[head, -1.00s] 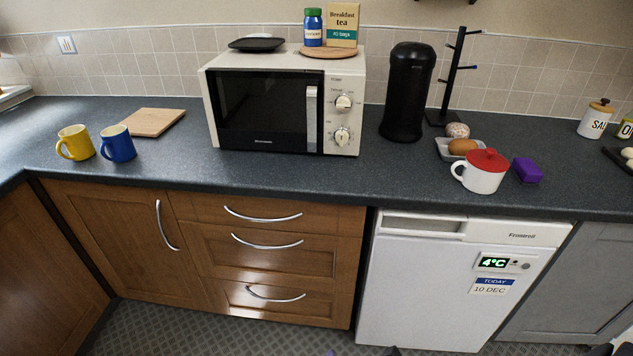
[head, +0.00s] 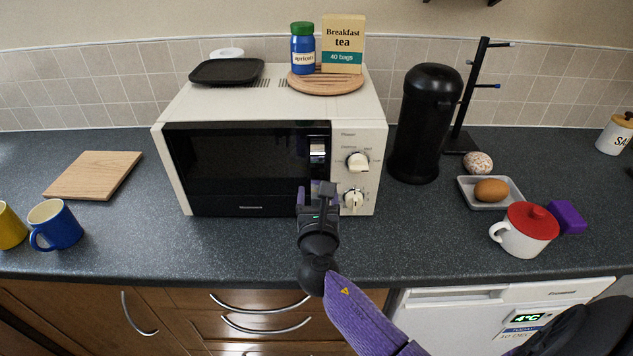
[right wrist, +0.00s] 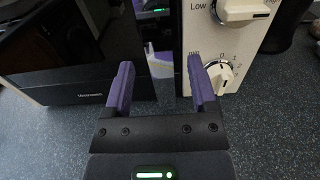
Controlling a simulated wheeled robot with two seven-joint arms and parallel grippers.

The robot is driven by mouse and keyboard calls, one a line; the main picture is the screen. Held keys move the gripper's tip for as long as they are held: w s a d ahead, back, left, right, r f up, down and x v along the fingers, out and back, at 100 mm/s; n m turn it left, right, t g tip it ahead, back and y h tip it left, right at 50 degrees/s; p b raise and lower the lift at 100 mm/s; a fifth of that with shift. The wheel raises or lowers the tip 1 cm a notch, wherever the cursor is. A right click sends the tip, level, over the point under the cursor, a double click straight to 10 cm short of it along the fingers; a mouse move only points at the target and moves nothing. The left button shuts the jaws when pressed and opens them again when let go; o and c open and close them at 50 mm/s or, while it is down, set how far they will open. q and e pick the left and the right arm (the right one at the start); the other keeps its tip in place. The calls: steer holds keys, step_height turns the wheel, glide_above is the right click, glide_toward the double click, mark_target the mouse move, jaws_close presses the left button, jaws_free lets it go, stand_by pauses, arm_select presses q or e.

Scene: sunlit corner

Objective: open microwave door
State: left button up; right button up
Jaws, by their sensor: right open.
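The cream microwave (head: 270,105) stands on the dark worktop. Its black glass door (head: 235,150) is closed. The upright silver handle (head: 317,150) is at the door's right edge, beside the control knobs (head: 357,162). My right gripper (head: 318,192) is in front of the handle's lower part and hides it in the head view. In the right wrist view its purple fingers (right wrist: 160,62) are apart, with the silver handle (right wrist: 160,63) showing between them. I cannot tell whether they touch it. My left gripper is not in view.
A black tray (head: 227,71), a blue jar (head: 303,50) and a tea box (head: 343,45) are on top. A wooden board (head: 93,175) and blue mug (head: 55,225) are left; a black canister (head: 425,120) is right. The worktop directly before the door is mostly clear.

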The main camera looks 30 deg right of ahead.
mark_target(317, 186)
steer(key=shift+x, duration=1.7)
jaws_close()
